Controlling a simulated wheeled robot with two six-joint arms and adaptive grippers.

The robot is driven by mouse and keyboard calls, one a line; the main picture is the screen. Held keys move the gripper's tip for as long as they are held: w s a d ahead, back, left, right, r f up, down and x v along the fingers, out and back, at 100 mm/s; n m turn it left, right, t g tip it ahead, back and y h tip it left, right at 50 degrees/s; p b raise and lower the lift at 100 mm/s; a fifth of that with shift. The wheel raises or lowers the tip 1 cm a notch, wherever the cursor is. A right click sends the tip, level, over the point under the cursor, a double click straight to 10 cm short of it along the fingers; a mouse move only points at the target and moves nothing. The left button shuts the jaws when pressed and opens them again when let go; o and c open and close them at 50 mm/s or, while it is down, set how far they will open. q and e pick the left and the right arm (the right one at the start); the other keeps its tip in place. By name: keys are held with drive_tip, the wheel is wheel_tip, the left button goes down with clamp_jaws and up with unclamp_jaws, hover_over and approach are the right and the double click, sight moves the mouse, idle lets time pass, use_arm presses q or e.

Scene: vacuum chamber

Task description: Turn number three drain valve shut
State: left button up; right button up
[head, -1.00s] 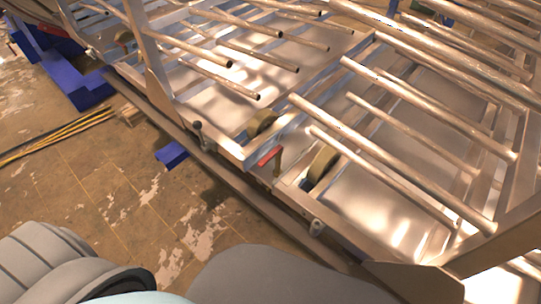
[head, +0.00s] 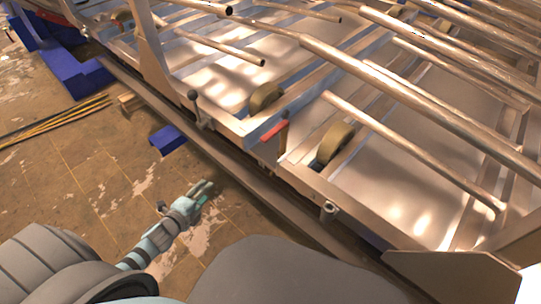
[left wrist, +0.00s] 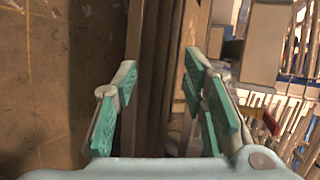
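A red lever handle (head: 273,130) sits on the near edge of the metal frame in the head view; it looks like a valve lever, but no number is readable. It also shows at the right of the left wrist view (left wrist: 271,123). My left gripper (head: 204,190) is over the floor, to the left of and nearer than the lever, apart from it. In the left wrist view its teal-padded fingers (left wrist: 157,75) are spread wide with nothing between them. My right gripper is in neither view.
The metal frame (head: 240,130) carries long pipes (head: 400,85) and tan wheels (head: 336,143). Its long lower rail runs between my gripper and the lever. Small metal fittings (head: 329,208) stick out along the edge. A blue block (head: 167,139) lies on the open floor.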

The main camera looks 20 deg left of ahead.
use_arm(q)
drive_tip(key=w+d+r+m+t+h, duration=0.3)
drive_tip(key=w+d+r+m, duration=0.2)
drive_tip(key=r+m, duration=0.4)
drive_tip(key=m+t+h, duration=0.1)
drive_tip(key=m+h, duration=0.3)
drive_tip(key=m, duration=0.9)
approach(270, 134)
drive_tip(key=p+x, duration=0.2)
drive_tip(key=x, duration=0.7)
drive_tip(key=shift+w+f, duration=0.2)
drive_tip(key=shift+w+d, duration=0.15)
drive_tip(key=shift+w, duration=0.25)
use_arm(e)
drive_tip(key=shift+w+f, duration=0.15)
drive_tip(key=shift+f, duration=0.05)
use_arm(q)
clamp_jaws()
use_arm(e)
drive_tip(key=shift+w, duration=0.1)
